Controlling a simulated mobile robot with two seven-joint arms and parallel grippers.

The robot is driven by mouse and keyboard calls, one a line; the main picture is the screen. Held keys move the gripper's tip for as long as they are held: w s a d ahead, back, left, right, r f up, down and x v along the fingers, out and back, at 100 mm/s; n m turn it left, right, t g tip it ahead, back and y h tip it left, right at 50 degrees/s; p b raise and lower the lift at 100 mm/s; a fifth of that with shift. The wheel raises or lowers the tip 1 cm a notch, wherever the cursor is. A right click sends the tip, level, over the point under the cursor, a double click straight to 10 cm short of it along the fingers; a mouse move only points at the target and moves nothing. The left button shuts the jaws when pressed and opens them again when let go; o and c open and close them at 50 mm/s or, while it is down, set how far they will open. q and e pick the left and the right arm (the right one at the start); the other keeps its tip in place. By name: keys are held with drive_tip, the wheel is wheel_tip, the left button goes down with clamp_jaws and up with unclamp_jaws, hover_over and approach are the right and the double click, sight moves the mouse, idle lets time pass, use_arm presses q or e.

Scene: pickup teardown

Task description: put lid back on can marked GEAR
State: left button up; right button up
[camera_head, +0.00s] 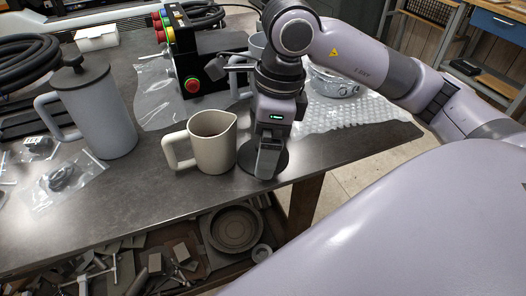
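A dark round lid (283,166) is near the table's front edge, under my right gripper (268,165). The gripper points down over the lid's middle and hides its knob; I cannot tell whether it grips it or whether the lid rests on the table. An open cream can (213,150) with a spout and a left-side handle stands upright just left of the gripper. A grey-blue can (98,118) at the left wears a dark lid (79,73) with a knob. Another can (257,44) is partly hidden behind my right arm. No GEAR marking is readable. My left gripper is out of view.
A black control box (194,52) with coloured buttons stands behind the cream can. Bubble wrap (350,115) and a clear container (335,84) lie right of the arm. Bagged parts (62,178) and black hoses (28,62) are at left. The table front (140,205) is clear.

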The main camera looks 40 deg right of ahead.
drive_tip(key=shift+f, duration=0.25)
drive_tip(key=c, duration=0.6)
drive_tip(key=shift+c, duration=0.2)
drive_tip(key=shift+r, duration=0.15)
wheel_tip(320, 180, up, 20)
drive_tip(key=p, duration=0.4)
idle(0.3)
